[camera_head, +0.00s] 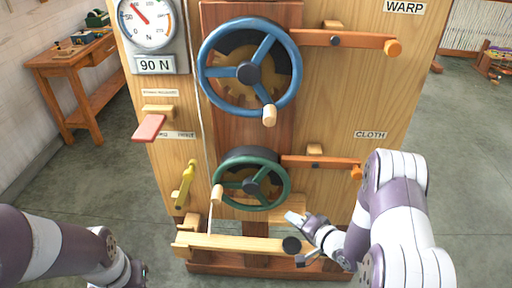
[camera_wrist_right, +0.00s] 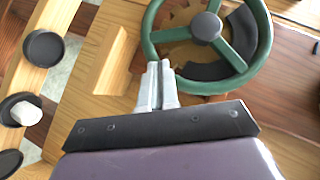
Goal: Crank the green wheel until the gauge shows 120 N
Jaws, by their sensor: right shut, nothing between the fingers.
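The green wheel (camera_head: 285,187) is on the lower part of the wooden panel, with a pale wooden crank knob (camera_head: 217,194) at its left. The round gauge (camera_head: 147,20) is at the upper left, and the plate (camera_head: 155,65) under it reads 90 N. My right gripper (camera_head: 294,217) is shut and empty, just below and right of the green wheel. In the right wrist view its closed fingers (camera_wrist_right: 158,75) point at the wheel's rim (camera_wrist_right: 205,86); I cannot tell whether they touch it. My left gripper (camera_head: 138,272) is at the bottom left, away from the panel, its jaws unclear.
A blue wheel (camera_head: 205,50) with its own knob is above the green one. Orange-tipped wooden levers (camera_head: 340,40) (camera_head: 320,162) jut right from beside both wheels. A red-topped lever (camera_head: 149,128) and a yellow handle (camera_head: 185,185) are at left. A wooden beam (camera_head: 235,243) crosses below.

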